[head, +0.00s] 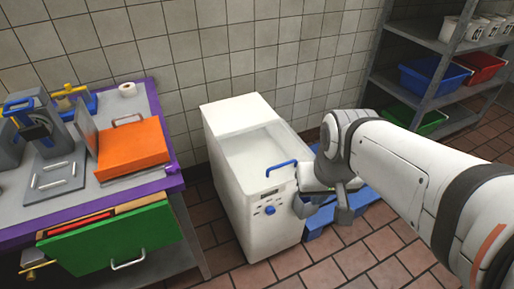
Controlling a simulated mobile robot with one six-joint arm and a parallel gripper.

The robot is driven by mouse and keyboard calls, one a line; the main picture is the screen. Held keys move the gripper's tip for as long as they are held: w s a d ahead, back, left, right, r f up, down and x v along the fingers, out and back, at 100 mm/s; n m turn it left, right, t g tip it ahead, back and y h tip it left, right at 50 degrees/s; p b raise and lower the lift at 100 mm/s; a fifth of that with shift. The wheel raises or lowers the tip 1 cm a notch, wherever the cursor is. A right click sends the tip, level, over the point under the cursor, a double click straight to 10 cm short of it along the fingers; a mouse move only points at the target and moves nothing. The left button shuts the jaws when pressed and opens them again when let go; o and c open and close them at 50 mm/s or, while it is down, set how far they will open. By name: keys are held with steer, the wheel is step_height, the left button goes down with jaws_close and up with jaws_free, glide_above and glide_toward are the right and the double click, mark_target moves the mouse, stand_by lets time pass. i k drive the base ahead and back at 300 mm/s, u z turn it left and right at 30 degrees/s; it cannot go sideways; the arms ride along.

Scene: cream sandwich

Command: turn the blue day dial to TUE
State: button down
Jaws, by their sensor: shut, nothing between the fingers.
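A round blue knob (270,210) sits on the front face of a white machine (235,175) in the middle of the head view. No day lettering can be read around it, so I cannot tell whether it is the day dial or where it points. A purple-blue piece (171,168) at the right edge of the left table is too small to make out. My gripper (343,213) is to the right of the white machine, pointing down, shut and empty. It appears apart from the knob. My own wrist hides part of the gripper.
A blue handle (282,168) tops the white machine's front. A blue pallet (322,221) lies behind my gripper. A grey shelf (440,75) stands right. Tiled floor is clear in front.

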mark_target(270, 210)
steer(key=u, duration=0.15)
steer(key=i, duration=0.5)
steer(key=z, duration=0.6)
steer(key=k, duration=1.6)
steer(key=u, duration=0.95)
steer(key=i, duration=1)
steer(key=u, duration=0.05)
